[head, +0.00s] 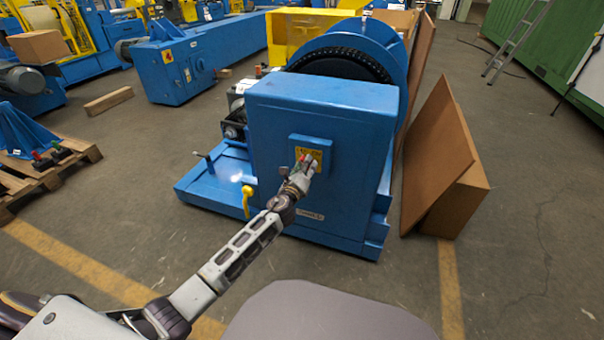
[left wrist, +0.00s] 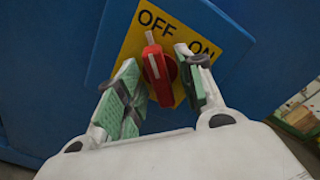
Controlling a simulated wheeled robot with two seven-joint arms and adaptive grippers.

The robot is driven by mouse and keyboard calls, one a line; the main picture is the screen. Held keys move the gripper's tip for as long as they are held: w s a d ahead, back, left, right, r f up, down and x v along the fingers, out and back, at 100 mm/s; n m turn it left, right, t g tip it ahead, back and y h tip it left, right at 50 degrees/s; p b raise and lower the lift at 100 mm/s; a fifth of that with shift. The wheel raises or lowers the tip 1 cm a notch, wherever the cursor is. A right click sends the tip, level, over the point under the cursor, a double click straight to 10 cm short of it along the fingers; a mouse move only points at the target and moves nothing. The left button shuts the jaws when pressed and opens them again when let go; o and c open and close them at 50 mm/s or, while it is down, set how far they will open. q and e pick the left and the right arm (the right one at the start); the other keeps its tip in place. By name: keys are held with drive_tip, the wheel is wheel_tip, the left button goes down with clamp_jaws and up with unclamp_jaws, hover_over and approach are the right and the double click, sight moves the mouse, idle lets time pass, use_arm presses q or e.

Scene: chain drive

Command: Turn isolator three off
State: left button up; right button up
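A rotary isolator switch has a red handle (left wrist: 158,76) on a yellow plate (left wrist: 132,46) marked OFF and ON. The handle's upper end points up toward the OFF word. The plate is on a blue box (head: 328,146) on the front of a large blue cabinet (head: 345,210). My left gripper (left wrist: 155,58) has its green-padded fingers apart, one on each side of the handle; a gap shows on the left side. In the head view the left gripper (head: 303,170) is at the plate and covers most of the switch. No isolator number is readable. My right gripper is out of view.
A yellow lever (head: 247,200) stands at the cabinet's left front, above the blue base (head: 205,190). Brown boards (head: 435,150) lean at its right. A pallet (head: 40,170) is at the left. The floor in front is mostly clear, with yellow lines.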

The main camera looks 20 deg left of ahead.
use_arm(q)
drive_tip(key=s, duration=1.2)
drive_tip(key=shift+a, duration=0.2)
idle(0.4)
drive_tip(key=shift+a, duration=0.1)
idle(0.4)
